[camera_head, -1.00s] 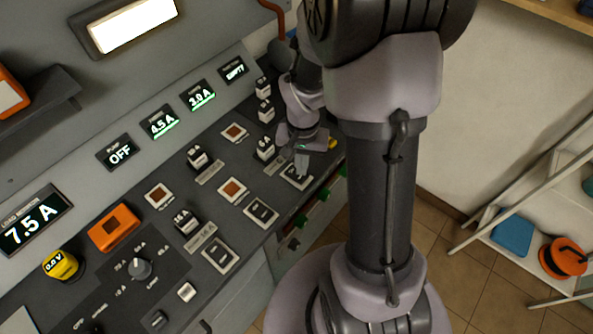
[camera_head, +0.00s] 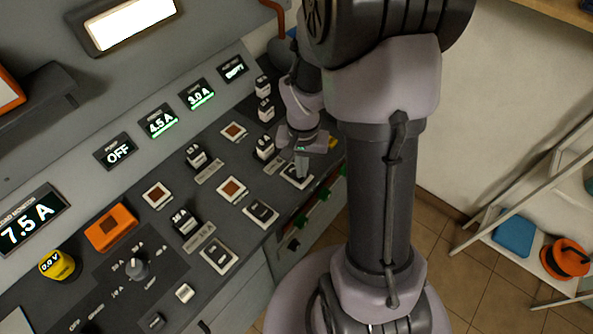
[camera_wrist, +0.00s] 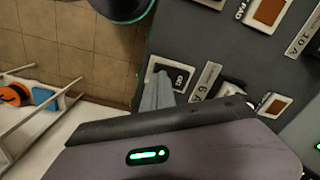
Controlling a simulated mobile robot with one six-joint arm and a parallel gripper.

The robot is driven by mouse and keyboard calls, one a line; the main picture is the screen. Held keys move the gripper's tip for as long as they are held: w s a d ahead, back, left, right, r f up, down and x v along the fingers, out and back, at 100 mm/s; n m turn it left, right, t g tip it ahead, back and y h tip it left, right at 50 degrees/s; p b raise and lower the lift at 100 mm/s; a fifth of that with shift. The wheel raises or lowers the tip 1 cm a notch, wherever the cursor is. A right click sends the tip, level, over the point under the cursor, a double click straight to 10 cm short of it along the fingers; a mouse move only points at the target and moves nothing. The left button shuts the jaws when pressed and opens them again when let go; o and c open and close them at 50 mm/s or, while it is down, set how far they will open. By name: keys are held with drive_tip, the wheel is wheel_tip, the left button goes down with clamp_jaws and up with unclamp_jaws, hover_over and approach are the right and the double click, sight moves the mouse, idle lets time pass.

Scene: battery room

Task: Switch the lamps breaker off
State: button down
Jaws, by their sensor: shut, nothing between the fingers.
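My gripper (camera_head: 301,172) is shut and empty, pointing down at the rightmost black rocker breaker (camera_head: 292,181) in a pale frame on the sloped panel. In the wrist view the fingertips (camera_wrist: 160,84) overlap the left part of that rocker (camera_wrist: 180,77); I cannot tell whether they touch it. Its name is not readable, nor is its position clear. Two similar rockers, one in the middle (camera_head: 261,212) and one nearer (camera_head: 219,254), lie in the same row. The load monitor (camera_head: 30,220) reads 7.5 A. Small displays read OFF (camera_head: 117,151), 4.5 A (camera_head: 159,122) and 3.0 A (camera_head: 197,94).
Black plug-like blocks (camera_head: 186,222) and square orange-brown buttons (camera_head: 232,189) stand close around the rockers. A yellow knob (camera_head: 57,264) and an orange box (camera_head: 111,227) are at the left. Floor and a white shelf (camera_head: 520,235) lie to the right.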

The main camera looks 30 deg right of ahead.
drive_tip(key=shift+f, duration=0.35)
drive_tip(key=shift+r, duration=0.1)
wheel_tip(320, 180, up, 7)
drive_tip(key=p, duration=0.5)
idle(0.3)
